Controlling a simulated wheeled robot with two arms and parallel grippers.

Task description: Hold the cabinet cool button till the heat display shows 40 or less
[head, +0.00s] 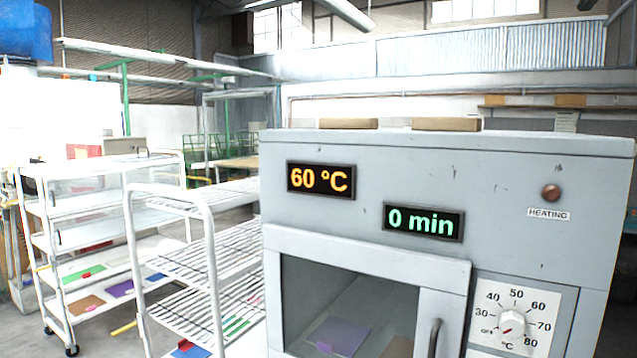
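A grey cabinet (530,180) fills the right half of the head view. Its heat display (321,180) reads 60 °C in orange. A second display (423,221) reads 0 min in green. A brownish-red round lamp or button (551,192) sits above a label reading HEATING. A dial (513,326) with marks from OFF to 80 is at the lower right, its red mark towards the lower left. No button labelled cool shows in this view. Neither of my grippers is in view.
The cabinet door (367,250) has a window and a handle (434,338); purple and brown pieces show inside. A white wire rack (215,265) stands close to the cabinet's left, with a white shelf cart (95,215) further left. Two wooden blocks (446,124) lie on top.

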